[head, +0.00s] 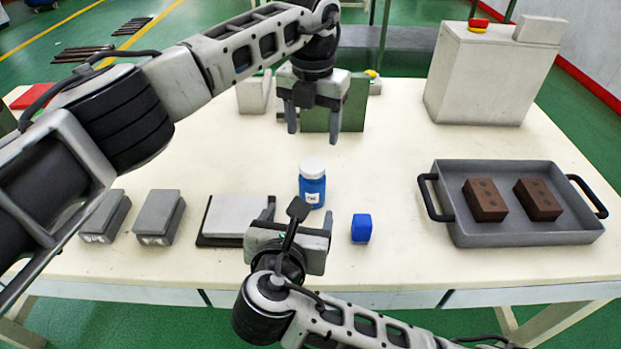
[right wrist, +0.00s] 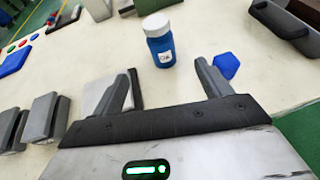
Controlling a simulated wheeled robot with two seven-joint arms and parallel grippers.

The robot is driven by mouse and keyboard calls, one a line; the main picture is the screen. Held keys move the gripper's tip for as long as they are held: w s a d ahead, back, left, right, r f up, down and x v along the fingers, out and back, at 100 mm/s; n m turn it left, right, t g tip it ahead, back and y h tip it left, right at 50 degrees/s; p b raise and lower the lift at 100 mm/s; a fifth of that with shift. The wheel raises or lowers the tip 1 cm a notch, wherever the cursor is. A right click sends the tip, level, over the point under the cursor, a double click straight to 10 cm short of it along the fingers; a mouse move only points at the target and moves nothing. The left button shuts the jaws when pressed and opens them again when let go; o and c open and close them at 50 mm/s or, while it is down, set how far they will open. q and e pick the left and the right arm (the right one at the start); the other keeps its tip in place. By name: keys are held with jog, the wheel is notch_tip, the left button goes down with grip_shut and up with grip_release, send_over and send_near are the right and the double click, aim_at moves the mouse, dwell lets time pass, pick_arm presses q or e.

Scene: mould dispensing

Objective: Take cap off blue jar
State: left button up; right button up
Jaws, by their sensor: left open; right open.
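The blue jar (head: 312,188) stands upright near the middle of the table, with its white cap (head: 312,168) on top and a white label on its side. The jar also shows in the right wrist view (right wrist: 160,48), beyond and between my right fingertips. My left gripper (head: 319,122) is open and empty, pointing down above and behind the jar. My right gripper (head: 299,217) is open and empty, low over the table just in front of the jar; its fingers also show in the right wrist view (right wrist: 168,82). Neither gripper touches the jar.
A small blue block (head: 361,228) lies right of my right gripper. A grey tray (head: 525,238) with two brown blocks stands at the right. A flat plate (head: 225,216) and two grey blocks (head: 158,216) lie left. A white machine box (head: 490,75) stands at the back right.

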aim_at(310, 187)
pick_arm(q)
jog(key=shift+f, duration=0.1)
pick_arm(e)
jog(key=x, duration=1.5)
jog(key=shift+w+f, duration=0.25)
jog(key=shift+w, duration=0.05)
